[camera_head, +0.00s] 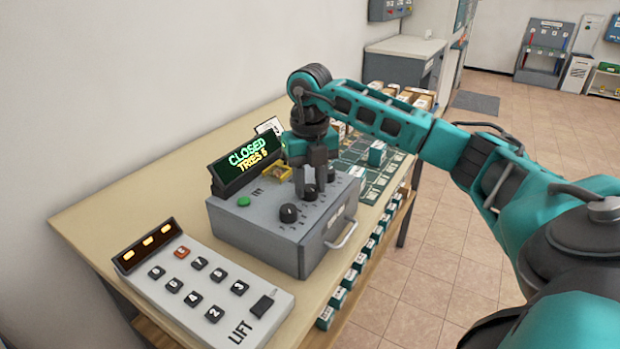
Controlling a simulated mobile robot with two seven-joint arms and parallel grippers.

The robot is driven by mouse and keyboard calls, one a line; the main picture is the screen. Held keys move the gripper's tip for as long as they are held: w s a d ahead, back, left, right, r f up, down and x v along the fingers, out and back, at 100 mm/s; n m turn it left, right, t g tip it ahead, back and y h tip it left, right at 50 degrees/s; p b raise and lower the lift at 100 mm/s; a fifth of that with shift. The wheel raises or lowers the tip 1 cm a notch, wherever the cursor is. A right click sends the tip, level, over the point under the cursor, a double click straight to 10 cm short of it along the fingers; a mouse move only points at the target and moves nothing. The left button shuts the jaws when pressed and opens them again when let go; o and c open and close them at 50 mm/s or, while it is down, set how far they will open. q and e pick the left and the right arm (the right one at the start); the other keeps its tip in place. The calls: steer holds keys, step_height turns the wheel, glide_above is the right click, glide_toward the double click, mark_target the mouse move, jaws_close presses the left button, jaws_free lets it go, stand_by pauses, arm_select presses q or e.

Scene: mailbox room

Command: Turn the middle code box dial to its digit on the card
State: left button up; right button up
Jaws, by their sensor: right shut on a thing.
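The grey code box (262,232) stands on the table, with a row of black dials, a green button (243,201) and a front handle. The left dial (288,213) is uncovered. My right gripper (310,183) points down and is shut on the middle dial (309,194), whose top is partly hidden by the fingers. The right dial (331,174) shows just beyond the gripper. The box's display (247,163) reads CLOSED and a TRIES line with a small digit. A white card (268,127) behind the display is mostly hidden, and its digits are unreadable. My left gripper is out of view.
A LIFT keypad (205,284) lies at the near end of the wooden table (110,205). My right arm spans the right side above open tiled floor.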

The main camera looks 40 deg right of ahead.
mark_target(310, 188)
steer(key=n+p, duration=0.1)
steer(key=n, duration=0.4)
steer(key=shift+r, duration=0.1)
steer(key=shift+n, duration=0.3)
stand_by(0.4)
steer(key=o, duration=1)
steer(key=shift+o, duration=0.2)
step_height(310, 188, up, 13)
steer(key=p, duration=0.1)
